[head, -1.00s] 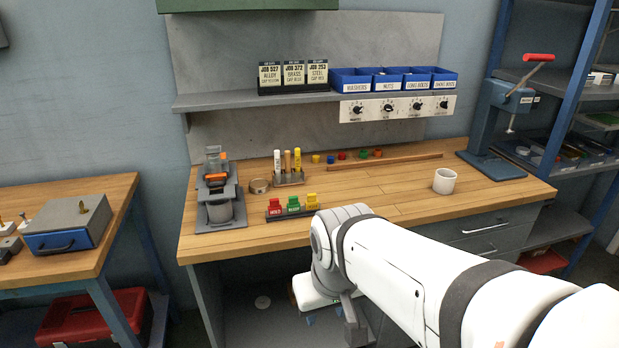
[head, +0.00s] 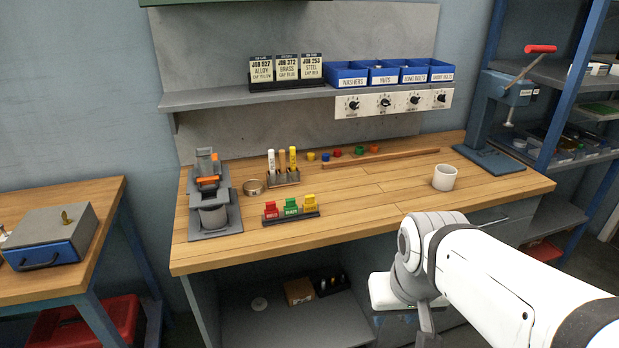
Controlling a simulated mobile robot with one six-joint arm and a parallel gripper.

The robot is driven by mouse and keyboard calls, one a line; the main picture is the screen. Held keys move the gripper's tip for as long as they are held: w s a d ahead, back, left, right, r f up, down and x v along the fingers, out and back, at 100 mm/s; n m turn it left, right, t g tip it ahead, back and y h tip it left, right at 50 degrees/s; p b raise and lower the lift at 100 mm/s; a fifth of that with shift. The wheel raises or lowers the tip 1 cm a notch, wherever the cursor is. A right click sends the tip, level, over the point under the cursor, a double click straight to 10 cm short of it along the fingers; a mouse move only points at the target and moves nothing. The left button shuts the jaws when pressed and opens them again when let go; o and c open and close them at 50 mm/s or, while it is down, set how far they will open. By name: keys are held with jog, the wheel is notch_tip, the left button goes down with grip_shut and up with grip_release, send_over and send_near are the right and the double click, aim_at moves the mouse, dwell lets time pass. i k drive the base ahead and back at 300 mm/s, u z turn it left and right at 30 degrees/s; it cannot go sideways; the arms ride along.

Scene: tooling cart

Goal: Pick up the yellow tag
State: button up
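The yellow tag (head: 310,202) stands upright at the right end of a dark holder (head: 292,219) near the front edge of the wooden workbench (head: 370,209). A green tag (head: 291,206) and a red tag (head: 270,210) stand to its left in the same holder. My gripper (head: 425,335) is at the lower edge of the head view, below the bench top and to the right of the tags. Its fingertips are cut off or hidden, so I cannot tell whether it is open or holds anything.
A grey fixture (head: 212,200) stands left of the tags. A white cup (head: 444,177) stands at the right. The bench between tags and cup is clear.

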aim_at(311, 204)
jog(key=u, duration=0.05)
jog(key=i, duration=1)
jog(key=z, duration=0.05)
